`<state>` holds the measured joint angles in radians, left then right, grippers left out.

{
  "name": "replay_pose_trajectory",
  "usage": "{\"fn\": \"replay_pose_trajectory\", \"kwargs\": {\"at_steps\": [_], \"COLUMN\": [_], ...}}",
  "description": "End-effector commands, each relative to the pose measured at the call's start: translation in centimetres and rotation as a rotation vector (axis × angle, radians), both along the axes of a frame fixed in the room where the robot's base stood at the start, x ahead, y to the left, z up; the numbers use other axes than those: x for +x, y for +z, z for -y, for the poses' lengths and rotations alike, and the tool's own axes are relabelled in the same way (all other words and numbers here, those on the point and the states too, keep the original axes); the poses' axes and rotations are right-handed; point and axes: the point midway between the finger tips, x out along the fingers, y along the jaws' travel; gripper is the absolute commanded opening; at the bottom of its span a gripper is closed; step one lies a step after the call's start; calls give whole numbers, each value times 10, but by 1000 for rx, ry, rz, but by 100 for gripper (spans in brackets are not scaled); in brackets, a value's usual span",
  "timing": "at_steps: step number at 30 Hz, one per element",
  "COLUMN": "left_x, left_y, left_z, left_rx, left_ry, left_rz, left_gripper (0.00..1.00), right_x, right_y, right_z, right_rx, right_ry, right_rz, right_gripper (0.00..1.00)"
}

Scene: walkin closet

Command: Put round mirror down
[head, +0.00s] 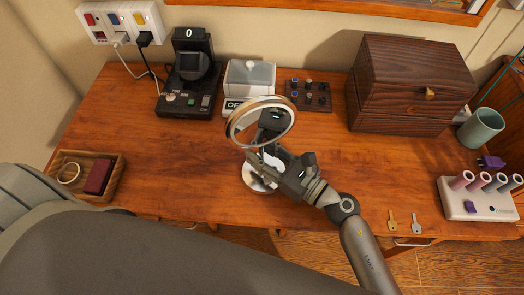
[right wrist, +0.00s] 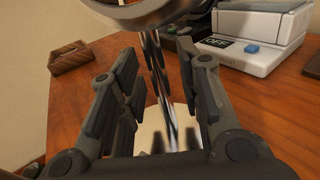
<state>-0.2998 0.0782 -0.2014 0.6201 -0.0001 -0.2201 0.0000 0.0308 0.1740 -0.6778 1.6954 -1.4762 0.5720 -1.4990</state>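The round mirror (head: 232,126) has a ring-shaped rim on a thin stem above a pale round base (head: 252,182). It is upright near the table's front edge, and its base appears to rest on the wood. My right gripper (head: 262,157) is at the stem, below the ring. In the right wrist view the shiny stem (right wrist: 158,75) stands between the two fingers of my right gripper (right wrist: 157,100), with gaps beside it, so the gripper looks open. The gripper hides part of the stem and base. My left gripper is out of view.
The wooden table (head: 130,135) holds a black device (head: 190,85), a scale (head: 238,105), a dark wooden box (head: 405,85), a small tray (head: 108,185), a cup (head: 481,128), a spool rack (head: 470,208) and two keys (head: 392,220). Bare wood lies left and right of the mirror.

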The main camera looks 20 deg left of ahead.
Motion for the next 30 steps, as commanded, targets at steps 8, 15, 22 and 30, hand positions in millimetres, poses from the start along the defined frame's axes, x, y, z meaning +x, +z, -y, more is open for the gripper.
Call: {"fn": "replay_pose_trajectory", "kwargs": {"at_steps": [8, 15, 22, 30], "left_x": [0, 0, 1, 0], "left_y": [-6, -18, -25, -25], "left_z": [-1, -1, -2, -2], "left_rx": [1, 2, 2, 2], "left_ry": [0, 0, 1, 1], "left_rz": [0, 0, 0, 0], "left_gripper": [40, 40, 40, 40], "right_x": [-11, -26, -35, -37], "right_y": [-1, -2, 0, 2], "right_z": [33, 80, 109, 115], "right_rx": [-4, -3, 0, 0], "right_ry": [0, 0, -1, 0], "right_rz": [1, -2, 0, 0], "right_gripper": [33, 33, 33, 33]}}
